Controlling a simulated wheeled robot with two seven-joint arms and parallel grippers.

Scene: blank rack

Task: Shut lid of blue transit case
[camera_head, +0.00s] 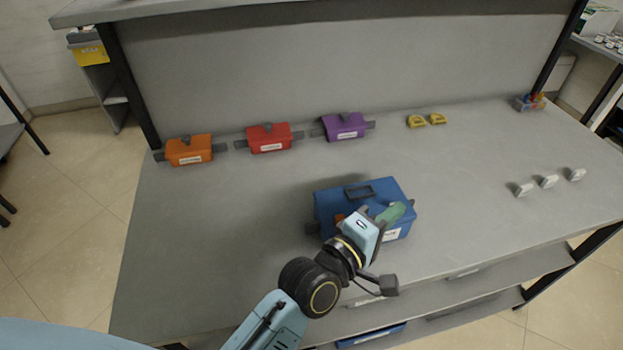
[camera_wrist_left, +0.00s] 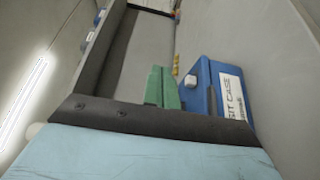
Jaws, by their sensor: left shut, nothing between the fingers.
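The blue transit case (camera_head: 328,202) stands on the grey bench in the head view, with a dark rectangular handle-like frame (camera_head: 360,191) on its upper rear part and a white label low on its front. It also shows at the right of the left wrist view (camera_wrist_left: 200,85), label partly readable. My left gripper (camera_head: 392,213) has green fingers, is shut and empty, and is over the front right part of the case, hiding some of it. The fingers also show in the wrist view (camera_wrist_left: 165,88). Contact and the lid's angle cannot be told. My right gripper is out of view.
Orange (camera_head: 189,150), red (camera_head: 268,138) and purple (camera_head: 343,126) cases line the back left of the bench. The bench left of the blue case is clear.

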